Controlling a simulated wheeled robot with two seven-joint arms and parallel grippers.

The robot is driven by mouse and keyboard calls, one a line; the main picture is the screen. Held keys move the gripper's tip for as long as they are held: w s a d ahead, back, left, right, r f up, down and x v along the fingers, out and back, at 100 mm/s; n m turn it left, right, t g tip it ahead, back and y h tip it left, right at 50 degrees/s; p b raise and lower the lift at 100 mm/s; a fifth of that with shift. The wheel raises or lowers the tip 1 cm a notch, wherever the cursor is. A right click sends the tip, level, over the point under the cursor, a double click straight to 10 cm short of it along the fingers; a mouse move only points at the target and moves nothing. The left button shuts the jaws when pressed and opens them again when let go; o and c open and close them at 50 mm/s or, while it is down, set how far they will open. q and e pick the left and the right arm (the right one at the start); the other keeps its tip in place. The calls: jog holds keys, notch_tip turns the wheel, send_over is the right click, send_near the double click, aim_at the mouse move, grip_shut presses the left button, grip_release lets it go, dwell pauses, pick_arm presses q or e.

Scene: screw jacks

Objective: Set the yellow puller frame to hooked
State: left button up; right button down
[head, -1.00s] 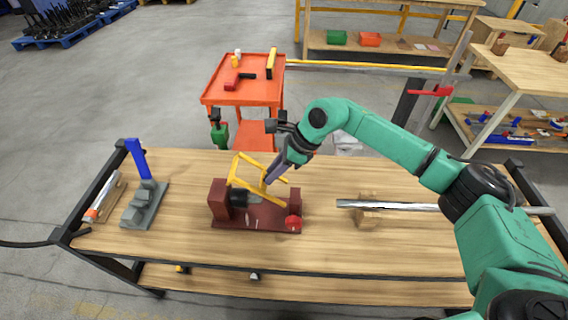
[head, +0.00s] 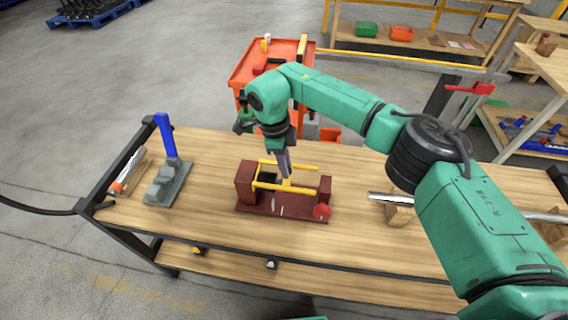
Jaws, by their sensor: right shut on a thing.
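The yellow puller frame (head: 270,186) lies low and nearly level over the dark red jack base (head: 262,208) on the wooden bench. Its two long bars run between the base's left block (head: 246,182) and right block (head: 325,188). A red knob (head: 321,211) is at the base's front right. My right gripper (head: 286,176) points down from above and is shut on the frame near its middle. The fingers partly hide the crossbar and the screw behind it. Whether the frame's end catches on the right block is too small to tell. My left gripper is not in view.
A grey fixture with a blue handle (head: 166,137) stands on the bench at left, beside a silver-and-orange tube (head: 127,170). A metal bar on a wooden block (head: 398,212) lies at right. An orange cart (head: 270,62) stands behind. The front bench strip (head: 300,252) is clear.

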aim_at(274, 176)
jog(key=shift+f, duration=0.15)
dwell(0.3)
jog(key=c, duration=0.7)
grip_release()
jog(key=shift+a, duration=0.15)
jog(key=shift+w+r, duration=0.1)
jog(key=shift+r, duration=0.35)
jog(key=a+r, duration=0.1)
jog(key=r, duration=0.3)
jog(key=r+b, duration=0.1)
jog(key=r, duration=0.4)
jog(key=a+r+b, duration=0.1)
jog(key=r, duration=0.3)
jog(key=shift+w+a+r, duration=0.2)
jog(key=shift+w+a, duration=0.1)
jog(key=shift+f, duration=0.1)
